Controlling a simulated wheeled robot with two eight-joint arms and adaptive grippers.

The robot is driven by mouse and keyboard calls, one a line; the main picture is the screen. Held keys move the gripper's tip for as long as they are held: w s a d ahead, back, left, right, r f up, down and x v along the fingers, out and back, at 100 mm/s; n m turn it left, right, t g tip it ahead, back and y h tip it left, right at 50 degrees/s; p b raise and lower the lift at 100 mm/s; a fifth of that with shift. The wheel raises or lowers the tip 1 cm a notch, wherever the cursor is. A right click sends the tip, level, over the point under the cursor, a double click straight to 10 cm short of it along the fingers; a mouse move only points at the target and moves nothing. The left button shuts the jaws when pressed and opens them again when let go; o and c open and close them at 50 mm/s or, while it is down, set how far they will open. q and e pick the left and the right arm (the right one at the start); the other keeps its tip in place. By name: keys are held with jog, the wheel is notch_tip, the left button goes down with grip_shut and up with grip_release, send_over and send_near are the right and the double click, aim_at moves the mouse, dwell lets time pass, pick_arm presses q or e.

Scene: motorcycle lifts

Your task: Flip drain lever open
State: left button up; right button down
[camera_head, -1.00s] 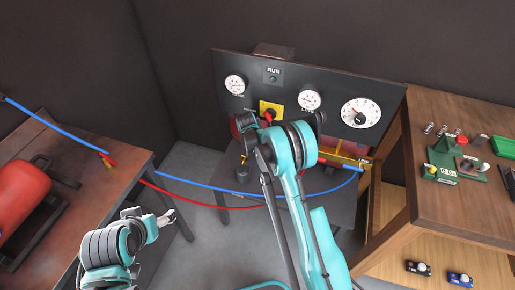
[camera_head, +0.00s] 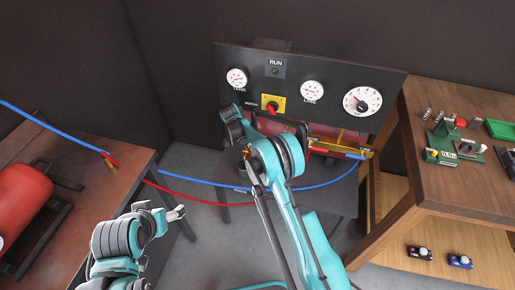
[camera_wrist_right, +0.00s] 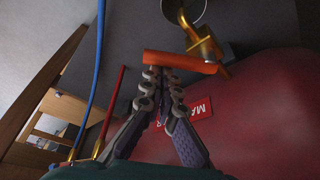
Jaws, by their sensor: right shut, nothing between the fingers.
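In the right wrist view an orange lever bar (camera_wrist_right: 180,62) lies across a brass valve fitting (camera_wrist_right: 199,38), above a grey metal surface. I take it as the drain lever. My right gripper (camera_wrist_right: 165,76) is shut and empty, its fingertips right at the lever's left part; I cannot tell whether they touch. A dark red tank (camera_wrist_right: 265,115) with a red label lies beside the fingers. In the head view my right arm hides the gripper and lever. My left gripper (camera_head: 178,213) is at the lower left, away from the panel; its jaws are too small to judge.
A black gauge panel (camera_head: 313,75) with a red knob on a yellow plate (camera_head: 272,104) stands behind. Blue (camera_head: 215,184) and red (camera_head: 200,200) hoses cross the gap. Wooden benches stand left (camera_head: 125,165) and right (camera_head: 440,95).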

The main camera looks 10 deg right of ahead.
jog(key=shift+s+a+m, duration=0.15)
jog(key=shift+a+m, duration=0.35)
jog(key=shift+m, duration=0.1)
pick_arm(q)
jog(key=shift+f, duration=0.2)
pick_arm(e)
jog(key=shift+a, duration=1.35)
